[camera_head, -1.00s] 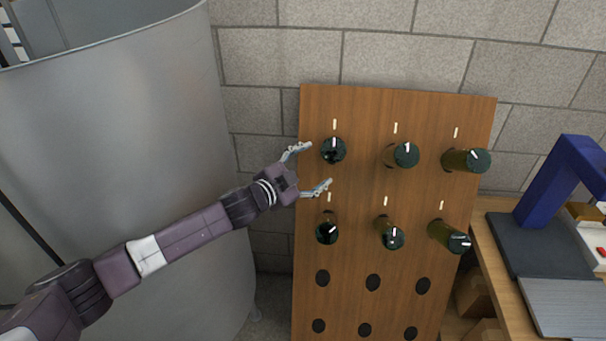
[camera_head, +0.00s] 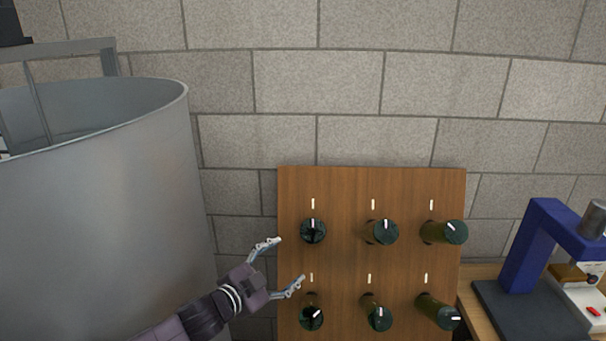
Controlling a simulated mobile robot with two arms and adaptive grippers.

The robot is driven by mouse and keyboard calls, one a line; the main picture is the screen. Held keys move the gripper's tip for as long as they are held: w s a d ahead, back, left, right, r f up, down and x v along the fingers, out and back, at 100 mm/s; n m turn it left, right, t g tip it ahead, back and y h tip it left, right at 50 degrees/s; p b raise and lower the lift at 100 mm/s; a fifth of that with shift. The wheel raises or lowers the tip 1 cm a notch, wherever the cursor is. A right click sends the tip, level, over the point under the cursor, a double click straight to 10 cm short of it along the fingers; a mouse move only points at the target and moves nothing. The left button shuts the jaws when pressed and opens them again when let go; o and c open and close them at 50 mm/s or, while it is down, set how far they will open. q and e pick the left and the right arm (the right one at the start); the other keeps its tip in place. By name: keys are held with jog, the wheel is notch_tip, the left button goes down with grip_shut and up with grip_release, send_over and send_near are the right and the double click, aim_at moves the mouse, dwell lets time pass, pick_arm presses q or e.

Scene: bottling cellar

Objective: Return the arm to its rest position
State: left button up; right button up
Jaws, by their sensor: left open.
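My left arm comes in from the bottom left, and its gripper (camera_head: 284,262) is open and empty. Its two fingers point right, toward the left edge of the wooden rack board (camera_head: 342,262). The fingertips show just left of and below the upper-left bottle (camera_head: 313,231); whether they touch the board cannot be told. Green bottles sit in the board's holes in two rows, with white marks on their ends. The upper row also has a middle bottle (camera_head: 384,232) and a right bottle (camera_head: 453,232). My right gripper is not in view.
A large grey metal tank (camera_head: 100,220) stands close on the left, beside my arm. A block wall (camera_head: 320,80) is behind. On the right, a wooden bench (camera_head: 478,315) carries a blue stand (camera_head: 532,245) with a dark base.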

pick_arm(q)
jog(key=s+d+f+n+g+y, duration=0.1)
jog(key=s+d+f+n+y, duration=0.15)
jog(key=s+f, duration=0.45)
jog(key=s+a+f+n+g+y, duration=0.25)
jog(key=s+a, duration=0.25)
jog(key=s, duration=0.6)
jog(key=s+a+f+n+g+y, duration=0.1)
jog(key=s+a+f+n+g, duration=0.4)
jog(key=s, duration=0.7)
jog(key=s+a+f+n+g+y, duration=0.1)
jog(key=s+a+f+n+y, duration=0.15)
jog(key=s+a, duration=0.6)
jog(key=s+d+f+g+b, duration=0.15)
jog(key=f+b, duration=0.25)
jog(key=f, duration=1.3)
jog(key=s+d+f+b, duration=0.15)
jog(key=f+b, duration=0.25)
jog(key=f, duration=1.3)
jog(key=s+a+f+b, duration=0.1)
jog(key=s+f+b, duration=0.2)
jog(key=s+f, duration=0.6)
jog(key=s+a+f+g+b, duration=0.1)
jog(key=s+a+f+b, duration=0.1)
jog(key=s+f, duration=0.7)
notch_tip(320, 180, down, 6)
jog(key=shift+s+a+r+b, duration=0.15)
jog(key=shift+a+r+b, duration=0.15)
jog(key=shift+b, duration=0.45)
jog(key=shift+m+h, duration=0.25)
